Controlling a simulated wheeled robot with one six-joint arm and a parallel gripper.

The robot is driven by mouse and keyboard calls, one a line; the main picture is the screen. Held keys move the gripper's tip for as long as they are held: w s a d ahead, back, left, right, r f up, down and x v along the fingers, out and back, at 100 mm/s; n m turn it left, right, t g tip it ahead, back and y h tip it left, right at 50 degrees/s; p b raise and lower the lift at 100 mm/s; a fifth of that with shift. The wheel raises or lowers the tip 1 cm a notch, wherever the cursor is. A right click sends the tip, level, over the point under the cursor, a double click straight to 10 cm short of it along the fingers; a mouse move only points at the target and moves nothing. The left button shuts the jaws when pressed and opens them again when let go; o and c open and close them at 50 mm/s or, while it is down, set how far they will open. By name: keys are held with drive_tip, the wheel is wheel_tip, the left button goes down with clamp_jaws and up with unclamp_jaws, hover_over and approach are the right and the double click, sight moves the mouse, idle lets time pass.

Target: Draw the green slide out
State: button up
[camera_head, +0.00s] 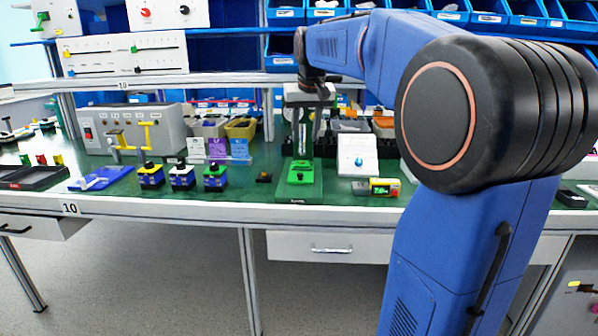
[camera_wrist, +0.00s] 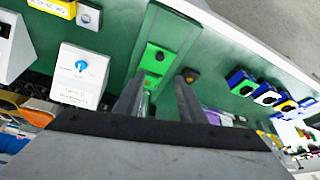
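In the wrist view the green block (camera_wrist: 158,58) lies beyond my fingertips and shows a dark spot on top. My gripper (camera_head: 318,108) points down above the far part of this fixture. In the wrist view my gripper (camera_wrist: 159,90) has two dark fingers spread apart, with nothing held between them. A metallic post behind the block is partly hidden by the fingers.
A white box with a blue knob (camera_head: 358,160) stands right of the fixture, with a yellow timer-like box (camera_head: 384,187) in front. A small black button piece (camera_head: 264,177) is close left. A shelf panel carries a green slider knob (camera_head: 134,49).

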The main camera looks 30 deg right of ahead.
sight(300, 174)
drive_tip(key=x, duration=1.6)
drive_tip(key=shift+f, duration=0.2)
drive_tip(key=shift+c, duration=0.3)
clamp_jaws()
